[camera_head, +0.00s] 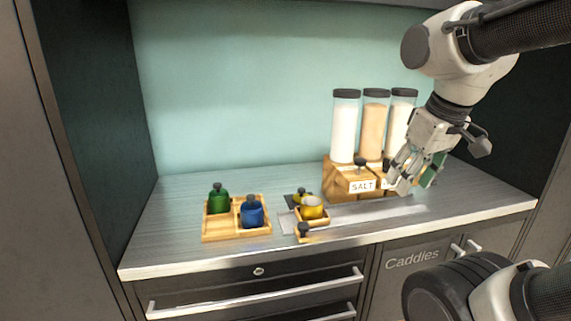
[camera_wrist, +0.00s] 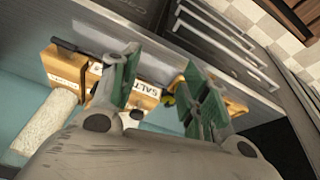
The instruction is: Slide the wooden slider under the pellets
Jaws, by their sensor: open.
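The wooden slider (camera_head: 311,222) is a small light-wood carrier with a dark knob at its front. It sits at the left part of a pale metal track (camera_head: 365,212) and holds a yellow cup (camera_head: 313,208). Tan pellets fill the middle clear canister (camera_head: 375,125) of the dispenser, to the slider's upper right. My gripper (camera_head: 416,177) is open and empty in front of the dispenser's right side, well right of the slider. In the wrist view its green-padded fingers (camera_wrist: 160,80) are spread, partly hiding the dispenser and the yellow cup (camera_wrist: 168,99).
The wooden dispenser (camera_head: 338,180) has a SALT label at its left and white-filled canisters either side of the pellets. A wooden tray (camera_head: 210,235) with green (camera_head: 218,203) and blue (camera_head: 252,215) knobbed containers stands at left. The counter between tray and left wall is clear.

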